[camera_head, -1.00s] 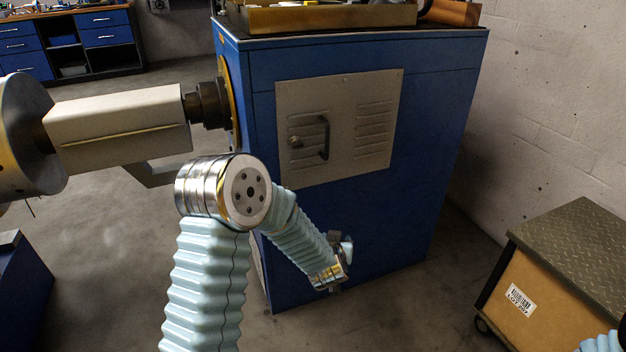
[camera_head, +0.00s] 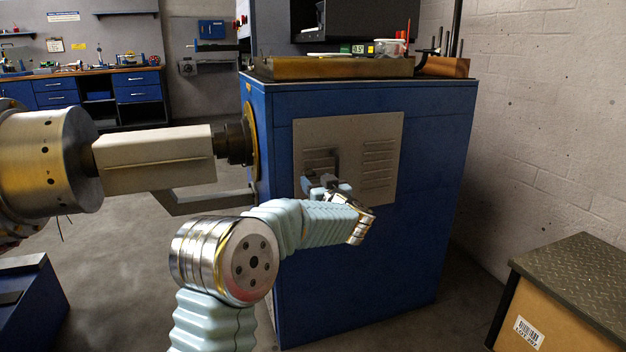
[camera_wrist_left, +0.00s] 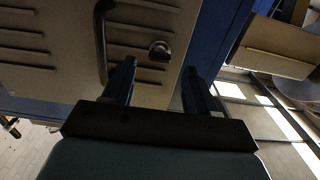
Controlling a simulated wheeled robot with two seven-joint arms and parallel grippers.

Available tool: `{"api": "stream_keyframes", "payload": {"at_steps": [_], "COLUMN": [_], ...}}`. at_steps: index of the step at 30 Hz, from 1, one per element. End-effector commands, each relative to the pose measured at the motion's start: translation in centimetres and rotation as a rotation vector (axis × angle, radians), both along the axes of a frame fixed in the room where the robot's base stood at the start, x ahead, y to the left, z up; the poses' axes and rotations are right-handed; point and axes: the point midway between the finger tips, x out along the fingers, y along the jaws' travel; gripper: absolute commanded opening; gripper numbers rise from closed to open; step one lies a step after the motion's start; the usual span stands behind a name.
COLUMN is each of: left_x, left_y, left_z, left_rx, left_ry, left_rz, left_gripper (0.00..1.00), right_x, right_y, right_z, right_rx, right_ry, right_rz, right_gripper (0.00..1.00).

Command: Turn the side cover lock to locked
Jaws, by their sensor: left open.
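The side cover (camera_head: 385,185) is a grey louvred panel on the front of the blue cabinet (camera_head: 400,255). It has a dark bar handle (camera_head: 335,163). In the left wrist view, the lock (camera_wrist_left: 160,50) is a small round metal knob beside the handle (camera_wrist_left: 101,40). My left gripper (camera_head: 323,184) is at the left part of the cover and hides the lock in the head view. In the left wrist view, its two dark fingers (camera_wrist_left: 159,66) are apart and empty, with the lock in the gap just beyond their tips. I cannot tell if they touch the handle.
A metal shaft with a long grey block (camera_head: 155,160) joins the cabinet's left side. A tray (camera_head: 340,68) with small items sits on top. A cardboard box with a metal plate lid (camera_head: 580,275) stands at lower right. Bare floor lies between box and cabinet.

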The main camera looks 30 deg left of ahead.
Motion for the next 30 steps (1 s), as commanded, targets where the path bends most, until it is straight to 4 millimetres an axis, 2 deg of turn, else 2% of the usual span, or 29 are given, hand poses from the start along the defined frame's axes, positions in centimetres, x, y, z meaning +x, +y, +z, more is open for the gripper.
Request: {"api": "stream_keyframes", "payload": {"at_steps": [3,7,18,27,29,30], "left_x": [1.4,2.3,2.7,2.7,2.7,2.7], "left_y": [1.6,2.7,3.1,3.1,3.1,3.1], "left_z": [-0.1,-0.1,0.0,0.0,0.0,0.0], "left_rx": [0.0,0.0,0.0,0.0,0.0,0.0], "left_ry": [0.0,0.001,0.0,0.0,0.0,0.0], "left_rz": [0.001,0.0,-0.002,-0.002,-0.002,-0.002], "left_gripper": [0.57,0.57,0.57,0.12,0.02,0.01], "right_x": [0.0,0.0,0.0,0.0,0.0,0.0], "right_y": [0.0,0.0,0.0,0.0,0.0,0.0], "right_z": [0.0,0.0,0.0,0.0,0.0,0.0], "right_rx": [0.0,0.0,0.0,0.0,0.0,0.0], "right_ry": [0.0,0.0,0.0,0.0,0.0,0.0], "right_rz": [0.0,0.0,0.0,0.0,0.0,0.0], "right_gripper": [0.0,0.0,0.0,0.0,0.0,0.0]}}
